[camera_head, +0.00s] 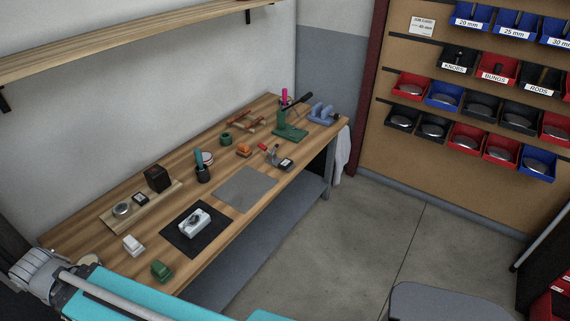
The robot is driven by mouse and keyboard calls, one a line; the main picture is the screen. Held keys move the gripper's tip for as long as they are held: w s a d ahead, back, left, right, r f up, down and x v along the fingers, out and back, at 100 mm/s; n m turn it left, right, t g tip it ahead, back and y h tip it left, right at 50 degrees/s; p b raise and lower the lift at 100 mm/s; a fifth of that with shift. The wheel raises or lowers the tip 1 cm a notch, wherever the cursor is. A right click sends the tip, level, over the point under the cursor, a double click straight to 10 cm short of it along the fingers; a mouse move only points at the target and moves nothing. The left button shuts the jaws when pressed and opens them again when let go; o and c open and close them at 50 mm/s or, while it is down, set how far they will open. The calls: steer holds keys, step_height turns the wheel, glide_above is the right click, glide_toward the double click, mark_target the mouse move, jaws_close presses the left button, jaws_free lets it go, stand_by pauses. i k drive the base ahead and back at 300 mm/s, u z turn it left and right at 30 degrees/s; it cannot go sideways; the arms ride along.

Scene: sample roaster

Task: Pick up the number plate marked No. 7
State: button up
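I cannot make out a number plate marked No. 7; no such marking is readable at this size. On the wooden workbench (235,185), a white block-like item (194,222) with a dark green patch on top sits on a black mat (178,240). A small white item (133,245) and a green item (162,270) are near the front left. A wooden board (110,217) holds a round metal piece and a small dark piece. My gripper is not clearly visible; only teal and grey parts of my arm show at the lower left.
A grey mat (245,190) lies mid-bench. Labelled red, blue and black bins (495,67) hang on the right wall. The floor (370,235) before the bench is open.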

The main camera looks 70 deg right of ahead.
mark_target(286, 163)
steer(key=z, duration=0.1)
steer(key=k, duration=1.25)
steer(key=z, duration=1.75)
steer(key=i, duration=0.75)
